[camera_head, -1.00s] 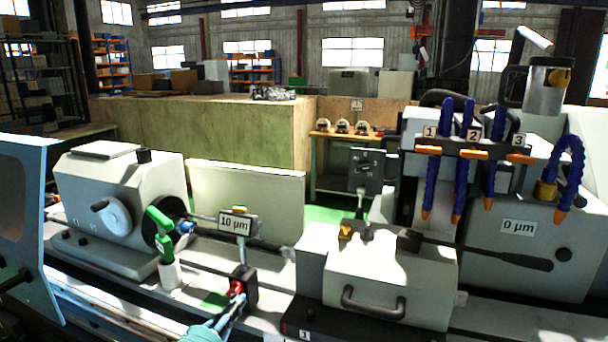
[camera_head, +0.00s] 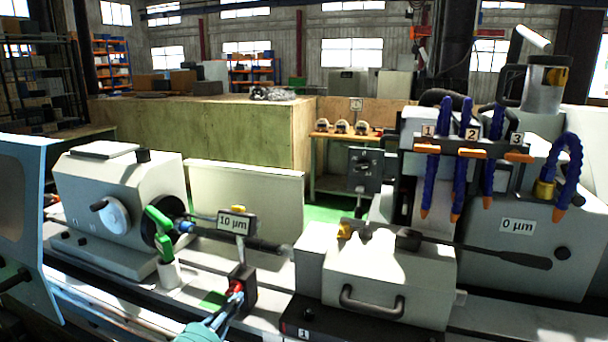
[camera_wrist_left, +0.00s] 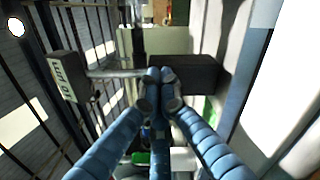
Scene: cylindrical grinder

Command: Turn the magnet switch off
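The magnet switch is a red knob (camera_head: 236,287) on the side of a black block (camera_head: 246,281), which carries the rod and the 10 µm display (camera_head: 235,223). My left gripper (camera_head: 234,297) reaches up from the bottom with its blue fingertips at the red knob, covering part of it. In the left wrist view the fingertips (camera_wrist_left: 161,76) are together against the dark block (camera_wrist_left: 200,70). No red shows there, and I cannot tell whether the knob is pinched between the tips. My right gripper is not in view.
A green-handled part (camera_head: 160,222) stands left of the block, by the grey workhead (camera_head: 120,208). On the right are a grey housing with a handle (camera_head: 375,290) and blue coolant hoses (camera_head: 462,165). The machine bed in front runs left to right.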

